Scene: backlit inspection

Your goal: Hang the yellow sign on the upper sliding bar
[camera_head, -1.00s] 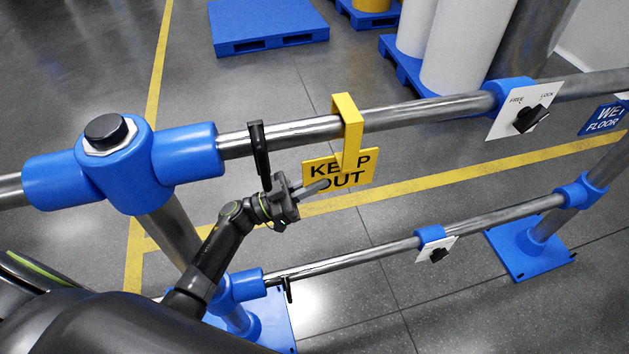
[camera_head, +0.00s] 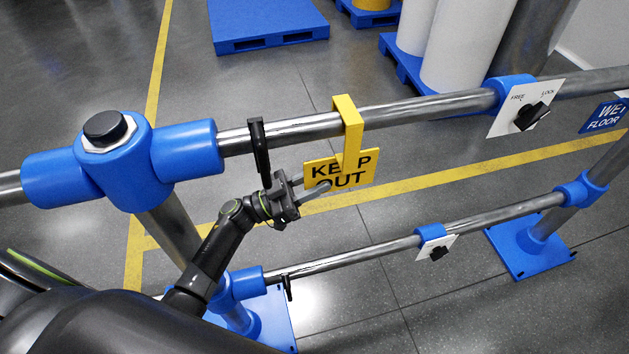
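The yellow sign (camera_head: 366,166), lettered "KEEP OUT", hangs by its yellow hook (camera_head: 347,118) over the upper bar (camera_head: 411,112), a grey metal rail. My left gripper (camera_head: 311,184) is just left of the sign, below the upper bar. Its two fingers look spread apart, with the sign's left edge close to their tips. Whether a finger touches the sign I cannot tell. My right gripper is not in view.
A black handle (camera_head: 259,150) hangs from the upper bar left of the sign. A white FREE/LOCK plate (camera_head: 509,117) and a blue wet-floor sign (camera_head: 604,117) are at right. The lower bar (camera_head: 380,252) runs below. Blue pallets (camera_head: 265,30) stand behind.

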